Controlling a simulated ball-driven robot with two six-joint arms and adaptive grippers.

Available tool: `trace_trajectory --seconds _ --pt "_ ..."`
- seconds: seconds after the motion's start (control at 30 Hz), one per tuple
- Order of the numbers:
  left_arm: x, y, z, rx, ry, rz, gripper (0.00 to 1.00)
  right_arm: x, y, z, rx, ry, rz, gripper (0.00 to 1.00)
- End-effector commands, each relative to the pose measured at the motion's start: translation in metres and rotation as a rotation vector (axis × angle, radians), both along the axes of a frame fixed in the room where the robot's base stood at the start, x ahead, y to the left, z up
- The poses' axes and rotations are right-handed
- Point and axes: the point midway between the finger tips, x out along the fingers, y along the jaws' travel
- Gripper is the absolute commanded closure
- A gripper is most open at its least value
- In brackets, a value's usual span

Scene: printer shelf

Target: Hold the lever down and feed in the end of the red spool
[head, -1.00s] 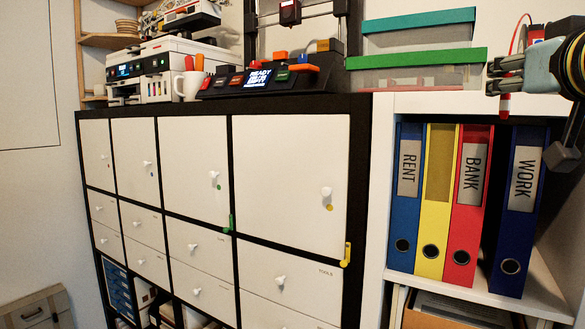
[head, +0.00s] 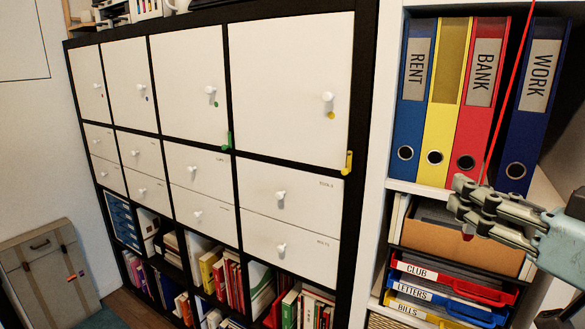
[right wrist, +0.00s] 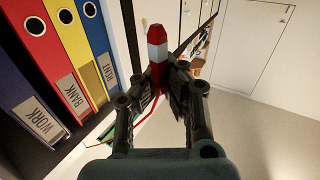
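My right gripper (head: 463,203) is at the right of the head view, in front of the lower part of the binder shelf. The right wrist view shows its fingers (right wrist: 158,78) closed around a red-and-white rod-like piece (right wrist: 157,50), which sticks out beyond the fingertips. A thin red strand (head: 512,75) runs from the gripper up past the binders and out of the top of the head view. It looks like the filament of the red spool. The spool itself and the lever are not in view. My left gripper is not in view.
Binders marked RENT (head: 413,95), BANK (head: 482,95) and WORK (head: 532,100) stand behind my right gripper. Below are a cardboard box (head: 425,240) and letter trays (head: 420,271). A white-fronted cabinet (head: 285,70) fills the middle. A grey case (head: 45,265) leans at lower left.

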Motion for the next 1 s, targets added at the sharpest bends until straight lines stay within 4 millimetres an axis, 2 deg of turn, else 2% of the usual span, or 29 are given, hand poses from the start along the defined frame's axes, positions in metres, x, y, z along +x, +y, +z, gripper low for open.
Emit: trace_trajectory --seconds 0.03,0.1,0.2,0.33,0.5,1.0 --pt "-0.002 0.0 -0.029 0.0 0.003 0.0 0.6 0.0 0.0 -0.03 0.0 0.002 0.0 1.0" --pt "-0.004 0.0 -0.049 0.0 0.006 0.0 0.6 0.0 0.0 -0.051 0.0 0.006 0.0 1.0" --pt "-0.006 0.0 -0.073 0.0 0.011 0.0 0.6 0.0 0.0 -0.076 0.0 0.009 0.0 1.0" --pt "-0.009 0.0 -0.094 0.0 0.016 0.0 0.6 0.001 0.0 -0.099 0.0 0.013 0.0 1.0" --pt "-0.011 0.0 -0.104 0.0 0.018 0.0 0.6 0.001 0.0 -0.11 -0.001 0.016 0.0 1.0" --pt "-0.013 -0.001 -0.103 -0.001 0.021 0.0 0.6 0.001 0.0 -0.109 0.001 0.015 0.001 1.0"
